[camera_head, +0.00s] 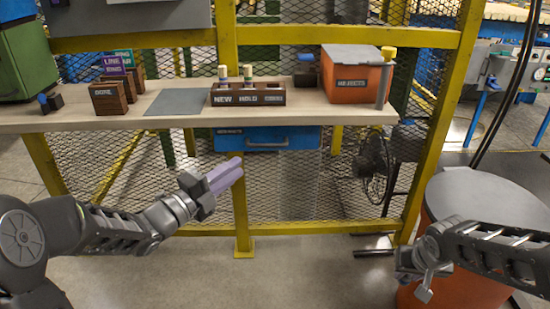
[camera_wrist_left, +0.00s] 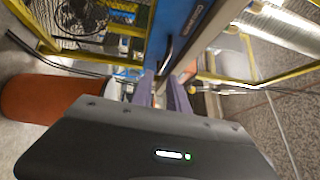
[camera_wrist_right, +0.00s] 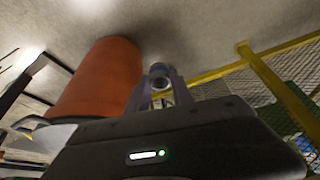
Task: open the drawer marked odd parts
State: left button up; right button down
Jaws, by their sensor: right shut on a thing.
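The blue drawer (camera_head: 285,138) hangs under the workbench, with a bar handle (camera_head: 268,145) across its front. Its small label is too blurred to read. It looks shut. My left gripper (camera_head: 226,175) is in front of and below the drawer, apart from the handle. In the left wrist view, its two fingers (camera_wrist_left: 160,93) stand apart with nothing between them, and the drawer handle (camera_wrist_left: 166,55) shows just beyond their tips. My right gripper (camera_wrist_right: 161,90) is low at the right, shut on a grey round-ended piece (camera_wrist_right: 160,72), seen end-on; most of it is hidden.
A yellow-framed mesh fence (camera_head: 243,210) stands behind. An orange drum with a grey lid (camera_head: 490,200) is at the right.

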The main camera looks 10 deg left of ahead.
aim_at(269, 146)
pick_arm(q)
jog(key=shift+s+d+r+m, duration=0.1)
jog(key=shift+d+r+m, duration=0.15)
jog(key=shift+m, duration=0.55)
jog(key=shift+d, duration=0.1)
jog(key=x, duration=1.2)
jog(key=shift+r, duration=0.1)
jog(key=shift+c, duration=0.4)
grip_shut()
dwell(0.3)
